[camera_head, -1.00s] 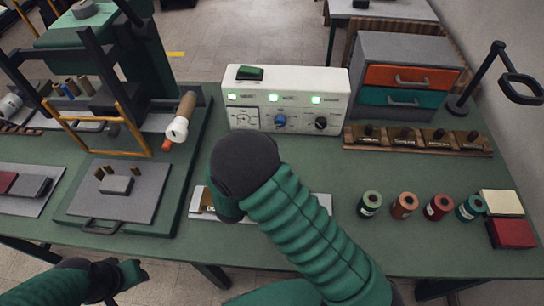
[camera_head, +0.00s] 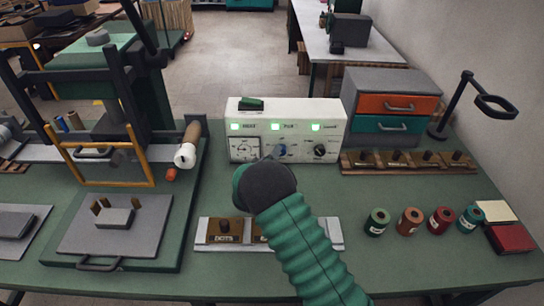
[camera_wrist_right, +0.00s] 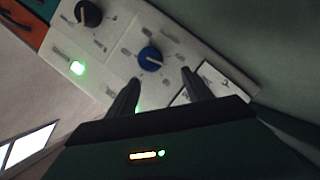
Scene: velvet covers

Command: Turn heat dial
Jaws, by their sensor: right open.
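The white control box (camera_head: 287,125) stands at the back of the table, with three green lights on its front. A blue dial (camera_head: 281,151) is in the middle, a black dial (camera_head: 320,150) to its right and a gauge (camera_head: 244,148) to its left. In the right wrist view the blue dial (camera_wrist_right: 150,57) lies just beyond the fingertips, and the black dial (camera_wrist_right: 88,13) is farther off. My right gripper (camera_wrist_right: 163,86) is open, its fingers pointing at the panel around the blue dial, with nothing held. My wrist hides the fingers in the head view. My left gripper is out of view.
A press with an orange bar (camera_head: 150,155) stands left. Labelled blocks on a light tray (camera_head: 205,242) lie under my right arm. A drawer cabinet (camera_head: 390,80), a wooden rack (camera_head: 350,166) and several spools (camera_head: 410,221) are right.

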